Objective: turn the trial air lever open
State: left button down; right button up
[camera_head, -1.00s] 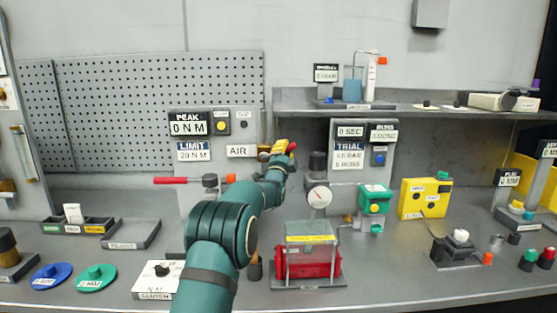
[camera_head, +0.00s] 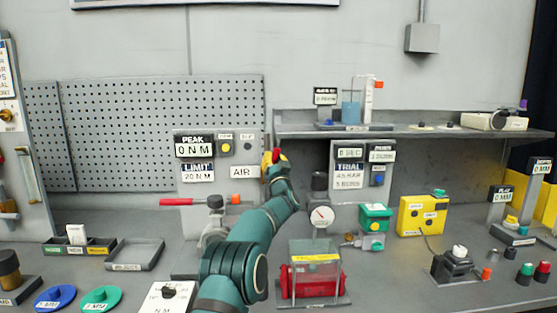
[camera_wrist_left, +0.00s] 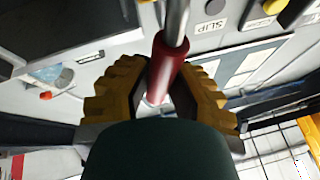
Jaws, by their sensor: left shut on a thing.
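The trial air lever has a red grip (camera_head: 277,152) and sits just right of the AIR label (camera_head: 243,172) on the grey panel. My left gripper (camera_head: 270,160) is shut on the lever. In the left wrist view, its yellow fingers (camera_wrist_left: 160,92) lie on both sides of the red grip (camera_wrist_left: 166,68), and a bare metal rod (camera_wrist_left: 177,22) runs out of it. The lever's pivot is hidden behind my arm in the head view. My right gripper is not in view.
A pressure gauge (camera_head: 321,216) and a red cylinder under a clear guard (camera_head: 312,281) stand right of my arm. A red-handled torque tool (camera_head: 178,202) is left of it. A shelf (camera_head: 420,131) overhangs the bench at the right.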

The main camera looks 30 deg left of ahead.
pick_arm(q)
jog(key=shift+s+a+r+n+g+y+p, duration=0.25)
jog(key=shift+a+n+g+y, duration=0.2)
jog(key=shift+n, duration=0.55)
jog(key=shift+s+a+r+n+g+y+p, duration=0.1)
jog(key=shift+s+a+n+g+y+p, duration=0.25)
jog(key=shift+n, duration=0.65)
jog(key=shift+w, duration=0.1)
jog(key=c, duration=0.8)
grip_release()
jog(key=shift+f, duration=0.1)
jog(key=shift+c, duration=0.2)
jog(key=v, duration=1.2)
